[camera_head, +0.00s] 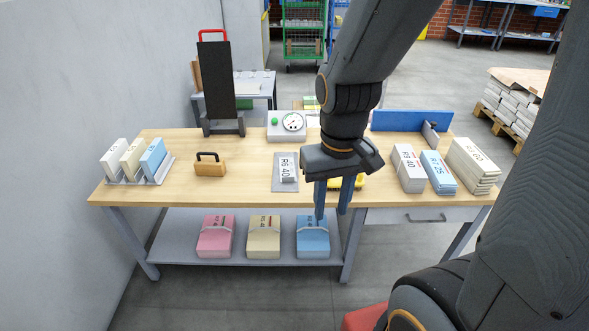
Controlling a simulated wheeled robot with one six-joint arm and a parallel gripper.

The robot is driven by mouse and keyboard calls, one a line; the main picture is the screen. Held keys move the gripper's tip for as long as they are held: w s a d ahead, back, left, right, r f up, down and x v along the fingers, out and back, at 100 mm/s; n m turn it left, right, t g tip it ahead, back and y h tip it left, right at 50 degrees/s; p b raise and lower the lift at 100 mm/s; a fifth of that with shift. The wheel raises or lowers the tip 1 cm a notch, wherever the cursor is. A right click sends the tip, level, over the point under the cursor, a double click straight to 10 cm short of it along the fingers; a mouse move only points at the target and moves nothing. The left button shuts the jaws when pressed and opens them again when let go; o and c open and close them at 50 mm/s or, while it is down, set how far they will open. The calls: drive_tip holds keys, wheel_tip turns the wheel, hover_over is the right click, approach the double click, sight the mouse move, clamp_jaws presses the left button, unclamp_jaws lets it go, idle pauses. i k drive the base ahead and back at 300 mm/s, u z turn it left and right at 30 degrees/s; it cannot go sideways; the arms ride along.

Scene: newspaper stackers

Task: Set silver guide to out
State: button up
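A grey metal piece (430,138) stands at the right end of the blue upright board (405,120), on the back right of the table; it may be the silver guide, but I cannot tell for certain. Its lower part sits near the table top, and its exact setting is too small to read. My gripper (333,207) points down over the table's front middle, to the left of the grey piece and apart from it. Its two blue fingers are apart, with nothing visible held between them. My arm hides part of the table behind it.
A grey plate with a labelled bundle (287,170) lies left of my gripper, and a yellow object (357,183) shows behind the fingers. Paper stacks (407,168) stand at right.

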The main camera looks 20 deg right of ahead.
sight(432, 137)
drive_tip(key=u, duration=0.05)
drive_tip(key=k, duration=1.15)
drive_tip(key=z, duration=1)
drive_tip(key=i, duration=1)
drive_tip(key=z, duration=0.05)
